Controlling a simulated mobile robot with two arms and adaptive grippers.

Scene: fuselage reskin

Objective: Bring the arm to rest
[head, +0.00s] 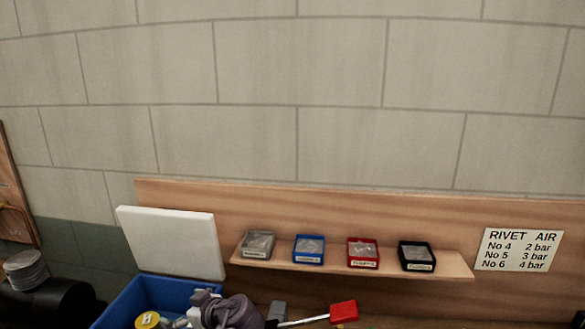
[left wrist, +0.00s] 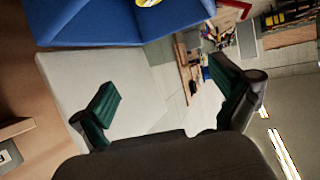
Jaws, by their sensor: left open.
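My left gripper (left wrist: 165,85) shows in the left wrist view with its two green-padded fingers spread wide. Nothing is between the fingers. Behind them in that view are the white lid (left wrist: 105,75) and a blue box (left wrist: 140,22). I cannot clearly make out the left gripper in the head view. My right gripper is in neither view.
In the head view the blue box (head: 125,305) stands below the upright white lid (head: 170,243). A purple-grey cloth (head: 235,312) and a red-ended tool (head: 343,311) lie near it. A wooden shelf (head: 450,265) carries several small trays. A rivet air sign (head: 517,250) hangs right.

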